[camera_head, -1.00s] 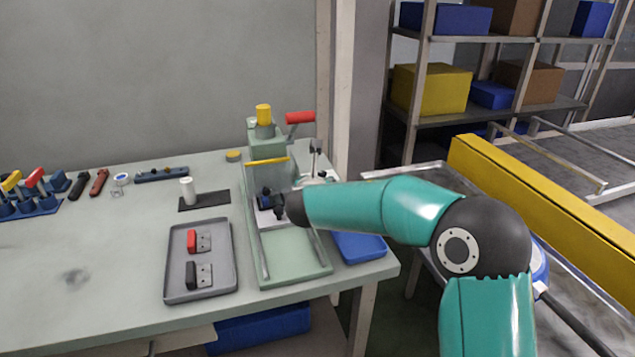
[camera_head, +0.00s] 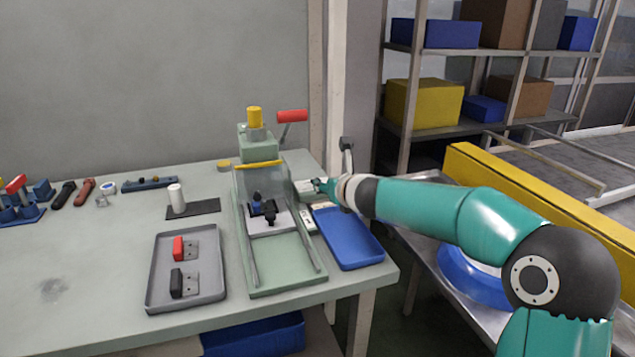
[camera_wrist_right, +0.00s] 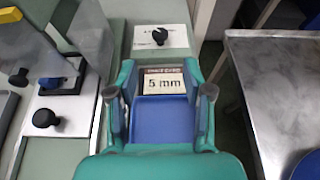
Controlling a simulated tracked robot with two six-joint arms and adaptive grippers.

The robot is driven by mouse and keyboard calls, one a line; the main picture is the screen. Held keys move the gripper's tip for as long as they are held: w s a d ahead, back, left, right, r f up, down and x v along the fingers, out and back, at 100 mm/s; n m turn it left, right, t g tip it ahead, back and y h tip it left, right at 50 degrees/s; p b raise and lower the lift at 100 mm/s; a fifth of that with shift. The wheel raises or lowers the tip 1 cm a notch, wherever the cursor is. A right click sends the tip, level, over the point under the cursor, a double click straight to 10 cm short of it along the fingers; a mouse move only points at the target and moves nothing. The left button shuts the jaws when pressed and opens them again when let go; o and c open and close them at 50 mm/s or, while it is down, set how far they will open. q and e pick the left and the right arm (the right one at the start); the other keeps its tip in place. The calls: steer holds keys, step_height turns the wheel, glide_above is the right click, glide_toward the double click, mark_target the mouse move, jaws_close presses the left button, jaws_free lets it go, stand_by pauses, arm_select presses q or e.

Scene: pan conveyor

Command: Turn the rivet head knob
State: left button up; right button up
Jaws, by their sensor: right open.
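A black knob (camera_wrist_right: 160,36) stands on a white panel (camera_wrist_right: 143,47) with small dark lettering, ahead of my right gripper in the right wrist view. A card reading "5 mm" (camera_wrist_right: 166,83) lies nearer, between the fingers. My right gripper (camera_wrist_right: 160,72) is open and empty, with the knob beyond its fingertips. In the head view the right gripper (camera_head: 322,186) is beside the green press (camera_head: 257,150), on its right, and hides the knob. A second black knob (camera_wrist_right: 45,118) is on the press's white slide plate (camera_head: 284,222). My left gripper is not in view.
A blue tray (camera_head: 350,252) lies right of the press. A grey tray (camera_head: 218,290) with a red and a black part is left of it. The press has a clear guard and a red-handled lever (camera_head: 292,116). A metal surface (camera_wrist_right: 270,85) is at right.

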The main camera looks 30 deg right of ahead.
mark_target(315, 179)
steer(key=p+x, duration=0.2)
steer(key=x, duration=0.7)
steer(key=shift+w+p, duration=0.4)
steer(key=shift+w+d+f, duration=0.25)
steer(key=shift+w+f, duration=0.15)
steer(key=shift+w, duration=0.2)
